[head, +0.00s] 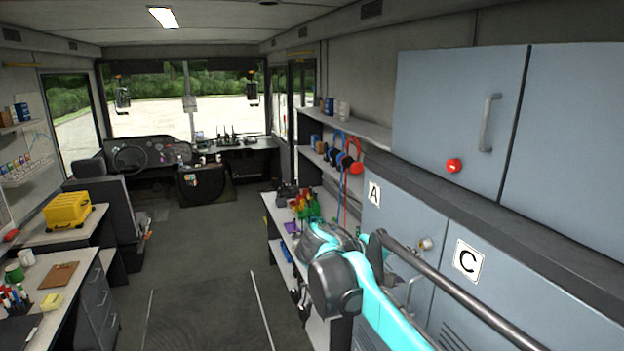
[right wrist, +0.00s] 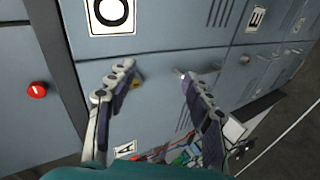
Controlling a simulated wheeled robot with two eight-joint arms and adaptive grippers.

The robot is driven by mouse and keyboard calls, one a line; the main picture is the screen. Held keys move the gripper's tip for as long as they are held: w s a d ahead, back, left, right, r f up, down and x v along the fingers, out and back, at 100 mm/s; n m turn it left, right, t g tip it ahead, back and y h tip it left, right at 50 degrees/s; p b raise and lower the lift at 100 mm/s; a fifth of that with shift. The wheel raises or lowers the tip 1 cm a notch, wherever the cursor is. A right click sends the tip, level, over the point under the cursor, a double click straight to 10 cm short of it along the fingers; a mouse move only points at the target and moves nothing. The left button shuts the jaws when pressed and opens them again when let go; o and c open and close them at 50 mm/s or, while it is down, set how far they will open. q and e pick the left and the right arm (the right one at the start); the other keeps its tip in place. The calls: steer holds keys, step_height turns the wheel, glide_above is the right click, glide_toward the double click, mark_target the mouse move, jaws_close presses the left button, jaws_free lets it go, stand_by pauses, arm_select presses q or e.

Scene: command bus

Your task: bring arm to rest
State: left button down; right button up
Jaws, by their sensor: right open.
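My right arm (head: 385,315), teal and dark grey, reaches in from the lower right of the head view, in front of the grey lockers. Its fingers cannot be made out clearly there. In the right wrist view my right gripper (right wrist: 156,75) is open, its two fingers spread wide with nothing between them. Behind them is the grey locker door marked A (head: 398,222), with a small round lock and a handle; it looks shut. My left arm and gripper are not in view.
Locker C (head: 525,290) and an upper cabinet (head: 457,110) with a red knob line the right side. A shelf with colourful items (head: 306,206) stands near my wrist. A yellow case (head: 68,211) sits on the left desk. The aisle floor (head: 205,255) is clear.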

steer(key=s+f+m+y+b, duration=0.1)
steer(key=s+f+y+b, duration=0.2)
steer(key=f, duration=1.1)
steer(key=s+a+f+m+t+y+b, duration=0.1)
steer(key=s+f+y+b, duration=0.3)
steer(key=s+f+b, duration=0.6)
steer(key=s+a+f+m+y+b, duration=0.1)
steer(key=s+f+y+b, duration=0.3)
steer(key=s+f, duration=0.7)
step_height(320, 180, down, 8)
steer(key=b, duration=0.2)
steer(key=shift+s+a+t+b, duration=0.15)
steer(key=shift+s+t+b, duration=0.15)
steer(key=shift+t+b, duration=0.1)
steer(key=shift+f, duration=0.1)
